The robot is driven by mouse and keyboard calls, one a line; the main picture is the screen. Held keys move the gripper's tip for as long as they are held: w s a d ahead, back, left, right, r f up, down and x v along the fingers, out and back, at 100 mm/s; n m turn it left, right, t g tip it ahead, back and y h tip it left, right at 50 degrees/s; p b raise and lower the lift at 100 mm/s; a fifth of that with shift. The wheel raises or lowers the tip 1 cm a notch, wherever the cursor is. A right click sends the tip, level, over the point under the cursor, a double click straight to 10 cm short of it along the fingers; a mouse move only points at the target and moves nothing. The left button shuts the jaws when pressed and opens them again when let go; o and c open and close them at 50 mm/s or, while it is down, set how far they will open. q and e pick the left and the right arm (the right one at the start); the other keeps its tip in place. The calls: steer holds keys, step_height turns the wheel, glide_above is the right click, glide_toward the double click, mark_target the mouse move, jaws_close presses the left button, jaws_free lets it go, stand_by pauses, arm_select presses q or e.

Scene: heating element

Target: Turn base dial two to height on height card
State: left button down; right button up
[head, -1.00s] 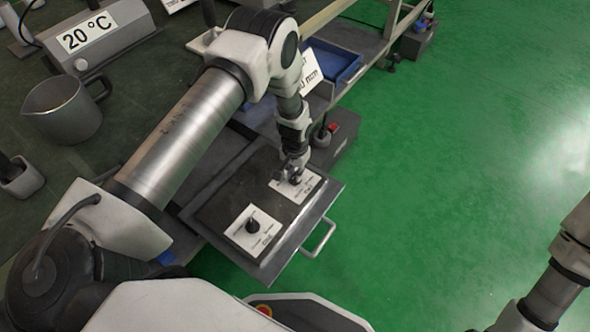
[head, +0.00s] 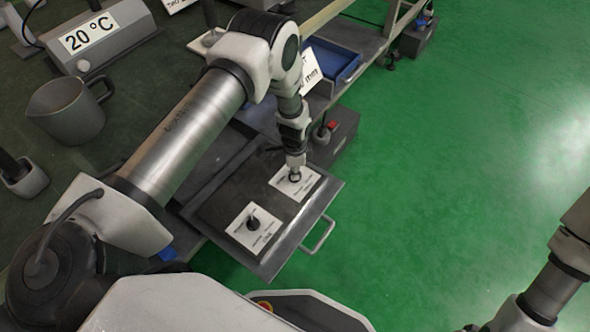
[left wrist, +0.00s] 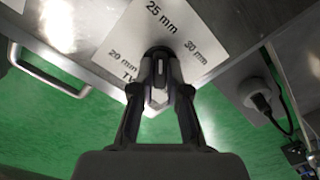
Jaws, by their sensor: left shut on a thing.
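Base dial two sits on a white plate (head: 308,187) at the far end of the dark panel. In the left wrist view its plate (left wrist: 186,22) reads 20 mm, 25 mm and 30 mm, with a partly hidden "TW" label. My left gripper (head: 295,177) points down onto this dial, its fingers (left wrist: 160,84) shut around the dark knob (left wrist: 158,53). The fingers hide much of the knob, so I cannot tell its exact setting. My right gripper is out of view.
Another black dial (head: 253,223) on a white plate stands nearer on the same panel. The panel's metal handle (head: 318,233) juts out over green floor.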

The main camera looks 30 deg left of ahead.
arm_select(q)
steer(key=m, duration=0.4)
steer(key=shift+s+f+m, duration=0.1)
steer(key=shift+f+m, duration=0.05)
steer(key=shift+m, duration=0.15)
steer(key=m, duration=0.3)
steer(key=shift+m, duration=0.3)
steer(key=m, duration=0.4)
steer(key=shift+b, duration=0.35)
steer(key=m, duration=0.4)
steer(key=shift+m, duration=0.3)
steer(key=c, duration=1.2)
jaws_free()
steer(key=shift+o, duration=0.2)
steer(key=shift+f, duration=0.15)
steer(key=shift+r, duration=0.2)
